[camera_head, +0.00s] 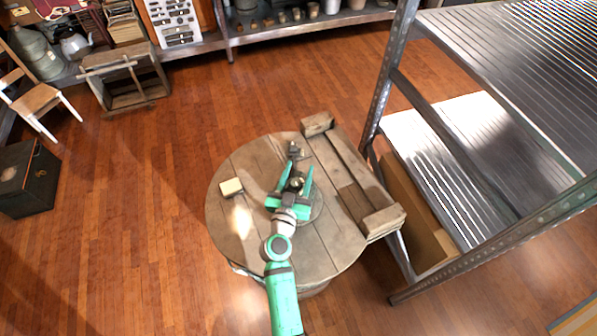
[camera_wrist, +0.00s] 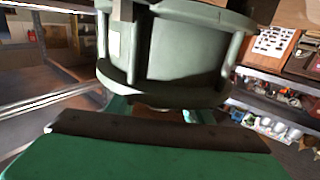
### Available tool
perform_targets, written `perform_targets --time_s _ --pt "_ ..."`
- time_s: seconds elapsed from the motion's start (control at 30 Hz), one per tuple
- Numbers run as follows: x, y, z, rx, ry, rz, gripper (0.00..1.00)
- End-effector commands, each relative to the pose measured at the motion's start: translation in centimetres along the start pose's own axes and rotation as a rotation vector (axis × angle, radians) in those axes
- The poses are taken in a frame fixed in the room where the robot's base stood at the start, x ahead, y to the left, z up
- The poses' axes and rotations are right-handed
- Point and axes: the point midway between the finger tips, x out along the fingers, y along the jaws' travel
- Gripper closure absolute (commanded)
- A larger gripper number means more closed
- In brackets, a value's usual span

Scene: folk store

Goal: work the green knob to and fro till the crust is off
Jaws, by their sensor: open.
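A dull grey-green, ribbed, drum-shaped piece, which looks like the knob (camera_wrist: 185,48), fills the upper middle of the wrist view, close ahead of my gripper. My gripper (camera_head: 296,168) is open above the round wooden top, with its two green fingers apart and pointing to the far side. In the head view a small dark fitting (camera_head: 294,151) shows near the fingertips, and the gripper covers most of what lies between them. I cannot tell whether the fingers touch the knob. No crust can be made out.
The round wooden top (camera_head: 235,225) carries a small pale block (camera_head: 231,187) at left and a wooden frame (camera_head: 343,165) at right. A metal shelf rack (camera_head: 390,75) stands close on the right. The wooden floor at left is clear as far as a dark box (camera_head: 28,180).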

Motion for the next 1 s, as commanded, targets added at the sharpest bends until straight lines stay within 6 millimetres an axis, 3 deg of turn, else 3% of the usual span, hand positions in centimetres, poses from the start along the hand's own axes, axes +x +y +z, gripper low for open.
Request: perform_targets --time_s 0.13,0.3,0.33,1.0 --pt "0.00 0.04 0.00 0.000 0.000 0.001 0.54" --pt "0.01 0.14 0.00 0.000 0.000 0.002 0.92" --pt "0.02 0.15 0.00 0.000 0.000 0.002 0.95" --pt "0.09 0.46 -0.05 0.001 0.001 0.059 0.95"
